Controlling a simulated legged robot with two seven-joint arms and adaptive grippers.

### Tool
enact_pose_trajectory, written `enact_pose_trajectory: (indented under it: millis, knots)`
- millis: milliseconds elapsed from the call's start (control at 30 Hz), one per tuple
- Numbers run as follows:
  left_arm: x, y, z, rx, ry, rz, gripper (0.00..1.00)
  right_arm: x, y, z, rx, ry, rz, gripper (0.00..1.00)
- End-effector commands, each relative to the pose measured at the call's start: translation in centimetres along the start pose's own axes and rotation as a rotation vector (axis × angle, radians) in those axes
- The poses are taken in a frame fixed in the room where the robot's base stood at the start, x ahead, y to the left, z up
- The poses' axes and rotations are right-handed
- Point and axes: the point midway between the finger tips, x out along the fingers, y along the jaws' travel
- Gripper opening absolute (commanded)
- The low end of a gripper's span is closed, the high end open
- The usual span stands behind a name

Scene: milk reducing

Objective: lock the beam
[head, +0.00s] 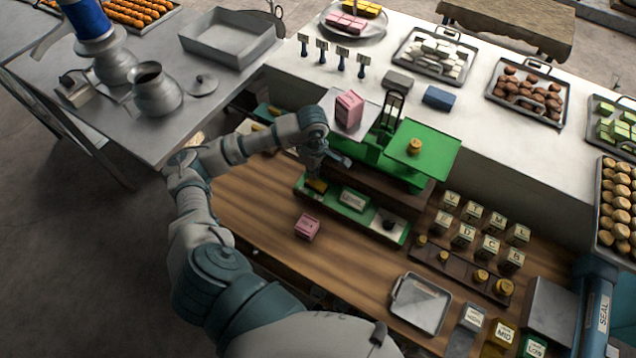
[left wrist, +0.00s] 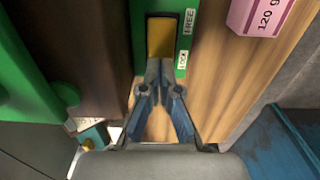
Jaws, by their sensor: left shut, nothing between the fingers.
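The green balance scale (head: 388,150) stands on a dark base at the back of the wooden bench. A pink block (head: 349,107) sits on its left pan, and a brass weight (head: 414,146) on its right green plate (head: 440,150). The yellow lever (head: 316,186) is at the left end of the green front panel. In the left wrist view the lever (left wrist: 160,38) lies in a slot beside FREE and LOCK labels. My left gripper (head: 338,162) is shut and empty; its fingertips (left wrist: 160,64) are at the lever's LOCK-side end. I cannot tell whether they touch. My right gripper is not in view.
A pink block (head: 307,227) lies on the bench in front of the panel; it also shows in the left wrist view (left wrist: 258,14). Lettered cubes (head: 469,221) and brass weights (head: 480,276) stand to the right. A metal tray (head: 420,303) is at the front. Bare wood lies between.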

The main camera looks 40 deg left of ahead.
Motion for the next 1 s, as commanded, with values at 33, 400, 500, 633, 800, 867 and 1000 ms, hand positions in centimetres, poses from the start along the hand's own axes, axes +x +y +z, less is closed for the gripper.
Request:
enact_pose_trajectory:
  millis: [33, 400, 500, 633, 800, 867, 1000]
  knots:
    - [0.2, 0.0, -0.1, -0.001, 0.0, -0.001, 0.0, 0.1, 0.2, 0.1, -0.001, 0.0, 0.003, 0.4]
    - [0.8, 0.0, -0.3, -0.001, -0.002, -0.001, 0.0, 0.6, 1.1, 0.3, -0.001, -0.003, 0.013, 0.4]
    - [0.9, 0.0, -0.3, -0.001, -0.002, -0.001, 0.0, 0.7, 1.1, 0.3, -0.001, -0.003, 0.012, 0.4]
    - [1.1, 0.0, -0.2, -0.001, -0.001, -0.001, 0.0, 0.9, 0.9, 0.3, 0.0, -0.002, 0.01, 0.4]
    - [1.3, 0.0, -0.1, -0.001, 0.0, -0.001, 0.0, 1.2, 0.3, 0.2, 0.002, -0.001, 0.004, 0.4]
    - [1.4, 0.0, -0.1, -0.001, 0.0, -0.001, 0.0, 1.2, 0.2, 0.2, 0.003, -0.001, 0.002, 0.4]
    - [1.7, 0.0, -0.2, -0.001, -0.001, -0.001, 0.0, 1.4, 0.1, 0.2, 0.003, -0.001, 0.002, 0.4]
